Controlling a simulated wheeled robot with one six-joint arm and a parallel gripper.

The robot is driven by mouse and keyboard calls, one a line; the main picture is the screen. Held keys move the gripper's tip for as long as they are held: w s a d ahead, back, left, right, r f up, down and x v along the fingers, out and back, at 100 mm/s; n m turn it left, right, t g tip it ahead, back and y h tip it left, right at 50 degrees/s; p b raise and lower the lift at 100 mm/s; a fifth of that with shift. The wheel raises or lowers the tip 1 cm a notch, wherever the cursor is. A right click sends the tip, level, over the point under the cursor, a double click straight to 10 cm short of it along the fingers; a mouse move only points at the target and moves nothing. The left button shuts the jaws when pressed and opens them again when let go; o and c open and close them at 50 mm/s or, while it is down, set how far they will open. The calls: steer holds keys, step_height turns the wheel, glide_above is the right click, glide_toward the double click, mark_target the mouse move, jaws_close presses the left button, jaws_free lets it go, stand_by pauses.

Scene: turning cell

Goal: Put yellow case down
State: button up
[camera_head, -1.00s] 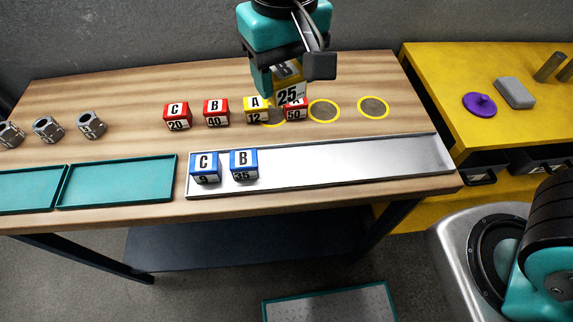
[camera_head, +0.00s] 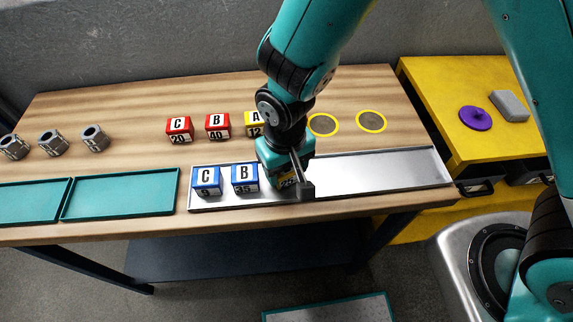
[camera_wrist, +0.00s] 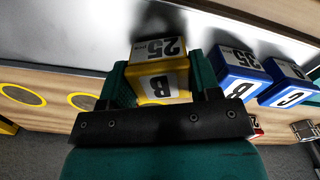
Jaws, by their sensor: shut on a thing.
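My gripper (camera_head: 286,172) is shut on a yellow case (camera_head: 288,182) marked B 25, over the silver tray (camera_head: 385,170). In the wrist view the green fingers (camera_wrist: 161,84) grip the yellow case (camera_wrist: 158,85) on two sides. In the head view most of the case is hidden by the gripper. It is right of the blue B 35 case (camera_head: 245,178), with a small gap between them in the wrist view. The blue C 9 case (camera_head: 206,180) stands further left. I cannot tell whether the yellow case touches the tray.
Behind the tray stand a red C 20 case (camera_head: 179,130), a red B 40 case (camera_head: 217,126) and a yellow A 12 case (camera_head: 254,124), partly hidden by my arm. Yellow-ringed spots (camera_head: 371,121) lie right of them. The tray's right part is clear. Teal trays (camera_head: 120,194) lie left.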

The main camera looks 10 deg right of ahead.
steer(key=shift+f, duration=0.25)
steer(key=o, duration=0.7)
step_height(320, 180, up, 12)
steer(key=f+b, duration=0.1)
steer(key=b, duration=0.1)
steer(key=s+d+r+n+y, duration=0.1)
steer(key=s+d+r, duration=0.2)
steer(key=r, duration=0.1)
steer(key=s+d+r+n+y, duration=0.1)
steer(key=s+d+r, duration=0.2)
steer(key=s+r, duration=0.1)
steer(key=s+d+r+n+y, duration=0.1)
steer(key=s+d+r+y, duration=0.1)
steer(key=s+d+r, duration=0.1)
steer(key=shift+s+d+r, duration=0.2)
steer(key=shift+d+r, duration=0.2)
steer(key=shift+d, duration=0.2)
